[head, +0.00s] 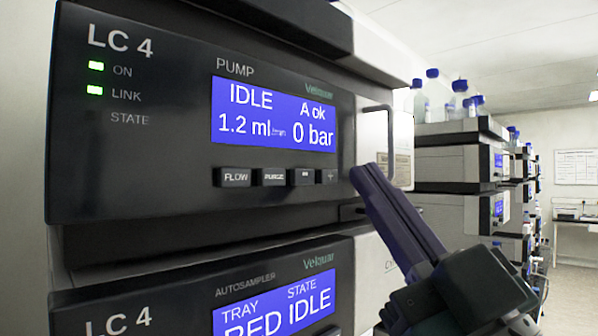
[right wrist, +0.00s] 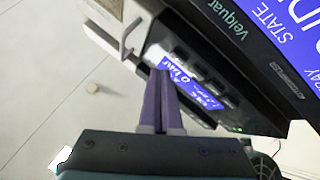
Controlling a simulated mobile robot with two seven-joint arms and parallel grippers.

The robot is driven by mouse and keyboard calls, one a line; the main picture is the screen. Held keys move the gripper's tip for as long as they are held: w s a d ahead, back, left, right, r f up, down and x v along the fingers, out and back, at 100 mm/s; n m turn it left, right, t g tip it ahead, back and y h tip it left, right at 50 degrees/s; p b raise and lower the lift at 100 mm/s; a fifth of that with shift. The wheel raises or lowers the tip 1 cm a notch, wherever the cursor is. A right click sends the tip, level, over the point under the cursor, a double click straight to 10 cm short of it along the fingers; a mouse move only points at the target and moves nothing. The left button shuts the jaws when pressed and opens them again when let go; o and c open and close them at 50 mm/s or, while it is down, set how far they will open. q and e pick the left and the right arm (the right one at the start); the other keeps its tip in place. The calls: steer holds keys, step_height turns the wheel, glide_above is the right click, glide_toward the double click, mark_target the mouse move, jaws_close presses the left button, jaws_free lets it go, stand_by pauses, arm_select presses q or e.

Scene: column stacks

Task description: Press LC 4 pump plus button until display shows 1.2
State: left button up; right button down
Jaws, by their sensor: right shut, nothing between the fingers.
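The LC 4 pump (head: 180,190) fills the left of the head view. Its blue display (head: 273,113) reads IDLE, A ok, 1.2 ml and 0 bar. Below it is a row of dark buttons: FLOW, PURGE, a minus button (head: 301,177) and the plus button (head: 327,176) at the right end. My right gripper (head: 362,172) is shut and empty, its fingertips a little to the right of the plus button and apart from it in the picture. In the right wrist view the shut fingers (right wrist: 162,75) point toward the pump's display and buttons. My left gripper is not in view.
The LC 4 autosampler (head: 130,290) sits directly under the pump, its display partly cut off. A metal handle (head: 389,140) stands out at the pump's right side. More instrument stacks (head: 455,165) with bottles (head: 433,95) stand behind at right.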

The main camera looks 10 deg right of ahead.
steer(key=s+d, duration=0.1)
steer(key=s+d+p, duration=0.1)
steer(key=s, duration=0.1)
steer(key=shift+s+d, duration=0.2)
steer(key=shift+d, duration=0.1)
stand_by(0.5)
stand_by(0.9)
stand_by(0.4)
